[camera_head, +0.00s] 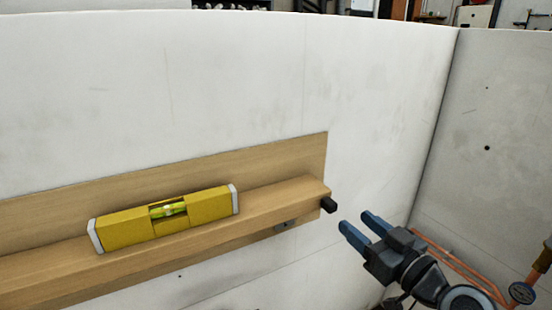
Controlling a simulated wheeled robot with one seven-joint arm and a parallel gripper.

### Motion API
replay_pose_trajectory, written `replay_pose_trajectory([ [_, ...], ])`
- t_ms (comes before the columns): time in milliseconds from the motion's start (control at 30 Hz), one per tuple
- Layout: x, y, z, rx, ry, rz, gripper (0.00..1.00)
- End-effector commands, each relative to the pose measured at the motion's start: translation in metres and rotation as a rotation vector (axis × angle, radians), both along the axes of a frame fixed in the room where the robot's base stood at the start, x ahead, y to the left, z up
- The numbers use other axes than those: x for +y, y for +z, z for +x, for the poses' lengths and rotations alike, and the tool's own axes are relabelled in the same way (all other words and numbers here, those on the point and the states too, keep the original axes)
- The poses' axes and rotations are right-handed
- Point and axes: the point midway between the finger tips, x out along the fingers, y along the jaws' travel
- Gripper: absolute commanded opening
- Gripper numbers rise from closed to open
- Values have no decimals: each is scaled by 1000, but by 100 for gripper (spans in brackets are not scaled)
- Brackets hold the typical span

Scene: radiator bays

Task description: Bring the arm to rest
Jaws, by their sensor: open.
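My gripper (358,226) is at the lower right, with two blue fingers apart and nothing between them. It is in front of the white wall, just right of the wooden shelf's end and apart from it. My arm runs out of the picture at the bottom right.
A yellow spirit level (190,218) with pale end caps lies on the wooden shelf (285,200) on the wall. A black peg (328,205) sticks out at the shelf's right end. Copper pipes (455,262) and a gauge (521,293) are at the lower right, close to my arm.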

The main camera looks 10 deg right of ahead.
Motion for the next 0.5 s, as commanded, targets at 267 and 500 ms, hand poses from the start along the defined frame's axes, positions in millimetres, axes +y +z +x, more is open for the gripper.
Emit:
replay_pose_trajectory([
  [267,6,-60,-62,114,-105,27,51],
  [500,8,-107,-156,213,-236,34,51],
])
